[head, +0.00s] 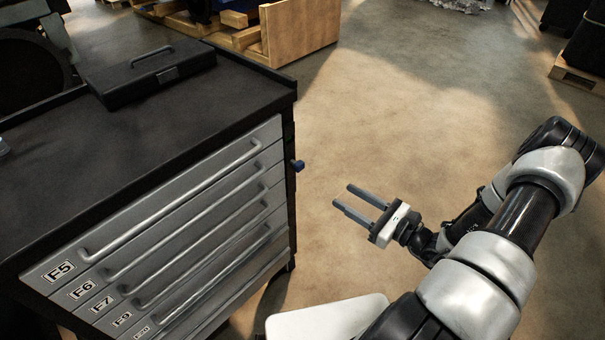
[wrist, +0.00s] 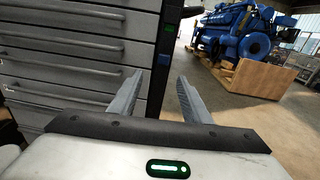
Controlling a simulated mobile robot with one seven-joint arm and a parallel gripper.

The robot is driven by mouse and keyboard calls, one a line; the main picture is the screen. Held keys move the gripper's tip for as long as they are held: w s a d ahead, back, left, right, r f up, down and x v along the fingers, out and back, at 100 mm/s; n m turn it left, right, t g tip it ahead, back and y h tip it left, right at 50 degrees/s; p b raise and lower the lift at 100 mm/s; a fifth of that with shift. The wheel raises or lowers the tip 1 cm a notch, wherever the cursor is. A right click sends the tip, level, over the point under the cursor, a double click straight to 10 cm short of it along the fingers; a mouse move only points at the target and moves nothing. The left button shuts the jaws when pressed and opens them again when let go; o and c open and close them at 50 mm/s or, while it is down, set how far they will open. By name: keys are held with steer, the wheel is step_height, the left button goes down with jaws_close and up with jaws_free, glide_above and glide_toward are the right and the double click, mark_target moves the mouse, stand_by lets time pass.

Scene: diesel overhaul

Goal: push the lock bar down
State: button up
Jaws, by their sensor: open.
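The lock bar appears to be the dark upright strip at the cabinet's right front edge, with a blue tab (head: 298,166) sticking out near its top. In the wrist view the blue tab (wrist: 164,60) shows on the dark strip, below a small green mark (wrist: 168,29). My gripper (head: 355,197) is open and empty, to the right of the cabinet and apart from it. In the wrist view its two fingers (wrist: 158,95) stand apart, with the strip's lower part between and behind them. Nothing touches the tab.
The grey drawer cabinet (head: 190,215) has several shut drawers with long handles. A black case (head: 150,72) lies on its dark top. A wooden crate (head: 300,30) stands behind, with a blue engine (wrist: 235,35) in the wrist view. The floor (head: 400,110) around my gripper is clear.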

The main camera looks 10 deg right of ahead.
steer(key=b, duration=0.2)
glide_toward(302, 167)
steer(key=shift+m+t, duration=0.3)
steer(key=shift+m, duration=0.1)
steer(key=x, duration=0.9)
steer(key=shift+s+a+f, duration=0.1)
steer(key=shift+a+f, duration=0.05)
steer(key=shift+f, duration=0.05)
